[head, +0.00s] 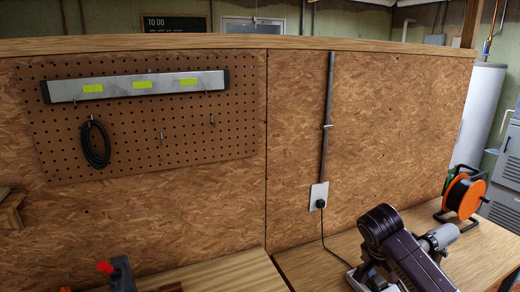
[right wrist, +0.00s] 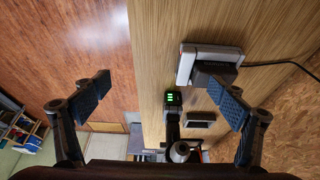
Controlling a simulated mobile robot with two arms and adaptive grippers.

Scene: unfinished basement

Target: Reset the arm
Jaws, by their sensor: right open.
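My right gripper (right wrist: 160,100) shows in the right wrist view, its two dark fingers spread wide apart with nothing between the pads. The right finger overlaps the view of a black and light-grey device (right wrist: 208,57) with a cord on the bench; contact cannot be told. I make out neither gripper in the head view, and my left gripper is not seen.
A pegboard (head: 150,158) holds a metal bar (head: 135,86) and coiled black cable (head: 96,150). A wall outlet (head: 318,195) has a cord plugged in. Reddish floor (right wrist: 65,50) is clear.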

